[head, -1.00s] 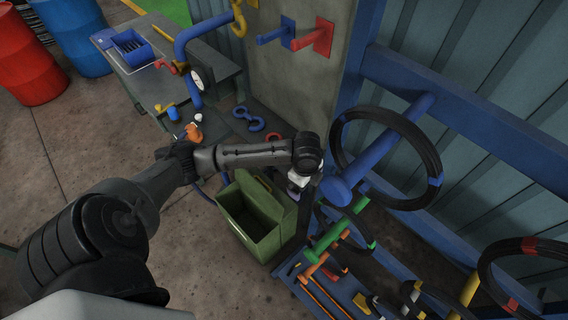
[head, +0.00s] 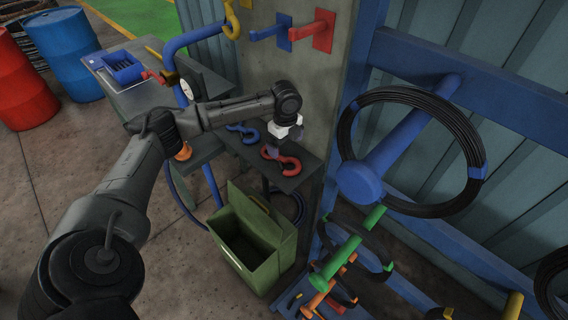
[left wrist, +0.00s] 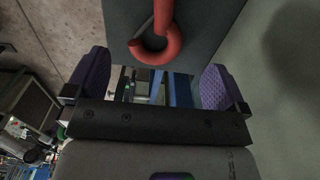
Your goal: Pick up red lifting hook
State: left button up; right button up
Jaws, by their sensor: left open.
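The red lifting hook (head: 288,164) lies on a dark grey shelf (head: 262,172) beside the concrete pillar. My left gripper (head: 283,142) is just above and behind it in the head view, partly covering it. In the left wrist view the curved end of the red hook (left wrist: 160,48) shows ahead of my open left gripper (left wrist: 157,85). It lines up between the two purple finger pads, with nothing held. The rest of the hook runs out of the top of that view. My right gripper is not in view.
A blue hook (head: 243,132) lies on the same shelf, left of the red one. A green bin (head: 268,250) stands open below. The pillar (head: 325,85) rises close by. A blue rack with a black coil (head: 470,140) stands to the right.

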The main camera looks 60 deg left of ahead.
aim_at(284, 160)
pick_arm(q)
jog(key=shift+s+a+f+b, duration=0.1)
jog(key=shift+f+b, duration=0.05)
jog(key=shift+f, duration=1.7)
jog(key=shift+s+f+b, duration=0.1)
jog(key=shift+f+b, duration=0.05)
jog(key=shift+f, duration=1.65)
jog(key=shift+r, duration=0.1)
jog(key=c, duration=1.1)
